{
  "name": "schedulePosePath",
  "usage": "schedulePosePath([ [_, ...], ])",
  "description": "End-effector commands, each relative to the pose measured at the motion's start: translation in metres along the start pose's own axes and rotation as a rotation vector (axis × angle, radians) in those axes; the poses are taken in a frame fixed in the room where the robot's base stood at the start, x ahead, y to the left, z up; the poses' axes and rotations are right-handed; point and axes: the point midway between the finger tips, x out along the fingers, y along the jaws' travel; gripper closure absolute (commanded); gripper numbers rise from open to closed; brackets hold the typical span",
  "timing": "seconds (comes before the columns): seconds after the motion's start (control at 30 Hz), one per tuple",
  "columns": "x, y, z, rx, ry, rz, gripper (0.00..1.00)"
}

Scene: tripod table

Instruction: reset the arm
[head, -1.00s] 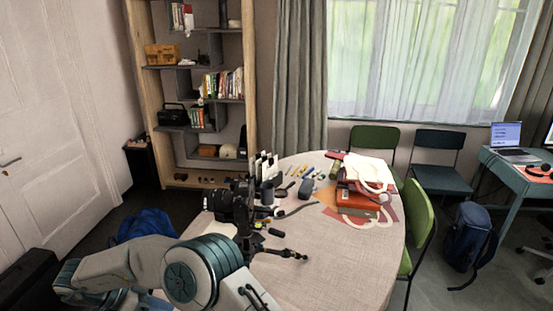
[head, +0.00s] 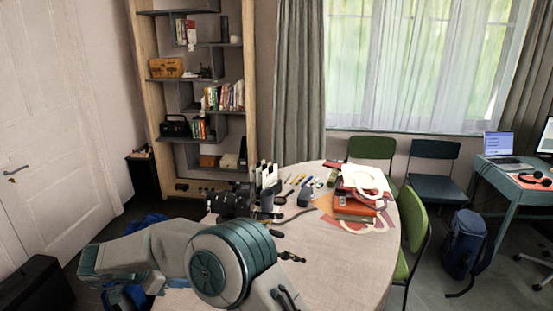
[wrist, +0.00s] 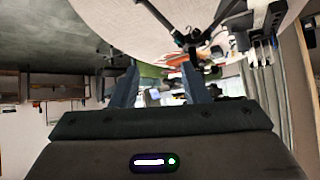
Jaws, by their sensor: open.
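My gripper (wrist: 158,82) shows in the wrist view with its two dark fingers apart and nothing between them. In the head view my arm bends across the lower left, in front of the near left part of the round table (head: 345,260). My gripper cannot be made out in the head view. The wrist view looks upside down, with the table (wrist: 100,15) at the top and the room beyond the fingers. A black camera (head: 232,203) shows just behind my arm, and the arm hides part of its tripod (head: 291,257).
On the table are a red-orange box (head: 354,207), a grey case (head: 305,196), pens and other small items. A green chair (head: 412,228) stands at the right, with a blue backpack (head: 467,243) on the floor. A shelf (head: 250,95) stands behind. The table's front right is clear.

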Motion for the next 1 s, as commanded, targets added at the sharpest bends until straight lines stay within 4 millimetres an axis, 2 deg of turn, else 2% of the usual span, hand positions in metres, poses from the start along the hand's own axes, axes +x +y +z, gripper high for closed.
schedulePosePath([
  [0.03, 0.002, -0.009, -0.019, 0.032, 0.013, -0.058, 0.59],
  [0.17, 0.003, -0.035, -0.073, 0.108, 0.049, -0.259, 0.59],
  [0.3, -0.006, -0.058, -0.146, 0.154, 0.094, -0.523, 0.59],
  [0.4, -0.017, -0.063, -0.191, 0.141, 0.116, -0.694, 0.59],
  [0.53, -0.031, -0.053, -0.235, 0.075, 0.130, -0.877, 0.59],
  [0.63, -0.039, -0.035, -0.257, -0.010, 0.123, -0.980, 0.59],
  [0.77, -0.042, 0.002, -0.272, -0.149, 0.089, -1.060, 0.59],
  [0.87, -0.036, 0.041, -0.273, -0.270, 0.046, -1.075, 0.59],
  [0.97, -0.025, 0.088, -0.268, -0.389, -0.015, -1.049, 0.59],
  [1.0, -0.018, 0.109, -0.265, -0.435, -0.045, -1.028, 0.59],
])
